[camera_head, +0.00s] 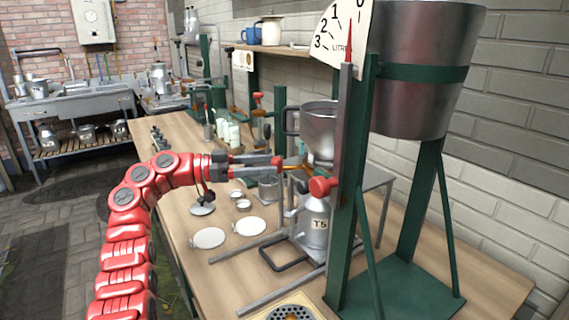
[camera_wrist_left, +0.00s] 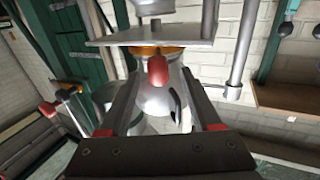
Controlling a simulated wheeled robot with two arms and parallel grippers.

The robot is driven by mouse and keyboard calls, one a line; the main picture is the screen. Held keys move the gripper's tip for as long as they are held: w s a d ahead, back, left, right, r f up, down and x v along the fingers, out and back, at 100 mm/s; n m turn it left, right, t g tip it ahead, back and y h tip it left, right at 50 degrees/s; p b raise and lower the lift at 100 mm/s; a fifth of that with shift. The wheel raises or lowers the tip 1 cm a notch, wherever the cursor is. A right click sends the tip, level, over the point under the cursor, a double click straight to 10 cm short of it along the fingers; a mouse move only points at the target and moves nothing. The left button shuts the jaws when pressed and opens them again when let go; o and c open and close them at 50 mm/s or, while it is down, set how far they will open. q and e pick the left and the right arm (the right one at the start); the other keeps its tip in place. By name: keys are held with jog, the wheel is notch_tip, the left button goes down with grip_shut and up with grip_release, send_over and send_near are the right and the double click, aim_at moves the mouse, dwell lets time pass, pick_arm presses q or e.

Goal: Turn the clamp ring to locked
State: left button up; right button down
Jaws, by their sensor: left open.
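A brass-orange clamp ring (camera_wrist_left: 172,51) shows in the wrist view under a flat metal plate, at the top of a silver vessel (camera_wrist_left: 158,95). A red handle (camera_wrist_left: 157,69) sticks out from the ring toward the camera. My left gripper (camera_wrist_left: 158,80) is open, with one finger on each side of the handle; I cannot tell whether they touch it. In the head view my left gripper (camera_head: 285,167) reaches in from the left to the brass part (camera_head: 298,168), beside the silver can marked T5 (camera_head: 314,232). Part of the ring is hidden there. My right gripper is out of view.
A green post and stand (camera_head: 350,210) carry a large metal bucket (camera_head: 418,70) close to the right. A metal funnel vessel (camera_head: 319,130) sits above the ring. White lids (camera_head: 208,238) lie on the wooden bench, with bare wood at the front left.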

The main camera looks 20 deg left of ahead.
pick_arm(q)
jog(key=v, duration=1.1)
jog(key=shift+a, duration=0.1)
